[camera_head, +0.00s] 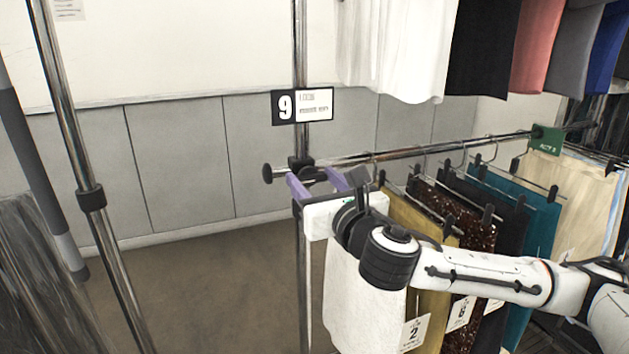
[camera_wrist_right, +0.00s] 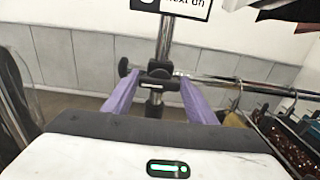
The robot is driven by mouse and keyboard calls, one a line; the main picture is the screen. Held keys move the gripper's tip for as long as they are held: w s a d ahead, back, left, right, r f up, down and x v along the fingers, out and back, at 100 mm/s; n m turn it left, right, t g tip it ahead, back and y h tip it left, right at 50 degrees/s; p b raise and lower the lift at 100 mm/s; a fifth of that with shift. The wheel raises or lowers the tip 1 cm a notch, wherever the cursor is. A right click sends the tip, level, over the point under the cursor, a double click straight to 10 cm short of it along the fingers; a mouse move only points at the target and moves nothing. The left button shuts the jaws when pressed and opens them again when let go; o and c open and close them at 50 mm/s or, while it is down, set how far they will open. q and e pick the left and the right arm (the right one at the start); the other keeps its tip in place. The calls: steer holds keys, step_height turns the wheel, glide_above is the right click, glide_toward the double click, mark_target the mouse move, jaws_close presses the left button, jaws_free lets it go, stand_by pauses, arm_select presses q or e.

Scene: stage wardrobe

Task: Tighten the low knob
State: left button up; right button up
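A black clamp (camera_head: 300,162) joins the low hanging rail (camera_head: 430,146) to a chrome upright post (camera_head: 301,60). A dark round knob (camera_head: 313,174) shows at the clamp, partly covered by my fingers; the clamp also shows in the right wrist view (camera_wrist_right: 158,73). My right gripper (camera_head: 313,179) has two purple fingers, spread apart and pointing at the clamp, one on each side of it in the wrist view (camera_wrist_right: 160,78). The fingers look empty, and I cannot tell whether they touch the knob. My left gripper is not in view.
A black end piece (camera_head: 267,173) sticks out left of the post. A sign with a 9 (camera_head: 302,106) hangs above the clamp. Clothes on hangers, including a teal garment (camera_head: 510,215), crowd the rail at right. Another post (camera_head: 85,150) stands left; floor between is clear.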

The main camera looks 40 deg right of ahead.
stand_by(0.3)
steer(key=m+p, duration=0.1)
steer(key=m, duration=0.2)
steer(key=shift+m, duration=0.4)
steer(key=m, duration=0.5)
steer(key=shift+f+m+p, duration=0.15)
steer(key=shift+m+p, duration=0.15)
steer(key=m, duration=0.5)
steer(key=shift+d+p, duration=0.15)
steer(key=shift+p, duration=0.2)
steer(key=shift+f+m, duration=0.15)
steer(key=shift+m, duration=1.55)
steer(key=o, duration=1)
steer(key=shift+o, duration=0.2)
steer(key=shift+s, duration=0.1)
